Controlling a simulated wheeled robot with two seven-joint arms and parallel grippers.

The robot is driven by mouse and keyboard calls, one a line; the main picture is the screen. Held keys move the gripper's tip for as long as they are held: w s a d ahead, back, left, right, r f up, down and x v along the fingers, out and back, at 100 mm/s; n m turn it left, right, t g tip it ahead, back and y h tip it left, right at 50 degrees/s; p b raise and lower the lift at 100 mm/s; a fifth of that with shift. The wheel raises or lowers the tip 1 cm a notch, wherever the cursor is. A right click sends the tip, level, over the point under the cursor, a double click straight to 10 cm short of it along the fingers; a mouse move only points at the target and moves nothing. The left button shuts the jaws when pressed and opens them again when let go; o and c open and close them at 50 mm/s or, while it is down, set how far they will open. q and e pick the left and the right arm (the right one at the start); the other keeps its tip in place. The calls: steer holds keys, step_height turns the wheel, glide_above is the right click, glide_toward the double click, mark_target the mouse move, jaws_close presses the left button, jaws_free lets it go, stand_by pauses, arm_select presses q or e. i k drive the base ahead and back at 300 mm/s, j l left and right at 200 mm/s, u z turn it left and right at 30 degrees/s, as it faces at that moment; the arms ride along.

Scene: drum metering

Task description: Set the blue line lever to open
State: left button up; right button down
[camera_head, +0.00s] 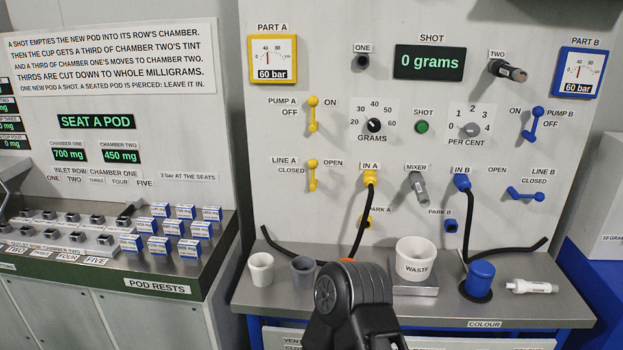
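The blue LINE B lever (525,194) is on the right of the panel, below its OPEN and CLOSED labels. It lies almost level, tilted slightly down to the right, just under the word CLOSED. Nothing touches it. A black link of one of my arms rises at the bottom middle, well to the lower left of the lever. I cannot tell which arm it is, and no gripper fingers show. The yellow LINE A lever (312,175) stands upright on the left of the panel.
The blue PUMP B lever (534,124) is above the LINE B lever. A black hose hangs from the blue IN B connector (462,182) to its left. A waste cup (416,258), a blue capped item (480,279) and a white cylinder (532,287) stand or lie on the shelf below.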

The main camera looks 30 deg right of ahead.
mark_target(539, 197)
steer(key=z, duration=2.25)
steer(key=l+u, duration=0.15)
steer(key=u, duration=0.3)
steer(key=i+l+u, duration=0.1)
steer(key=l+u, duration=0.15)
steer(key=u, duration=0.2)
steer(key=l+u, duration=0.15)
steer(key=u, duration=0.25)
steer(key=l+u, duration=0.2)
steer(key=u, duration=0.25)
steer(key=k+l+u, duration=0.1)
steer(key=l, duration=0.35)
steer(key=k+l+u, duration=0.15)
steer(key=l, duration=0.3)
steer(key=k+l+u, duration=0.1)
steer(key=k+l, duration=0.2)
steer(key=k+l+u, duration=0.15)
steer(key=l, duration=0.5)
steer(key=i, duration=0.05)
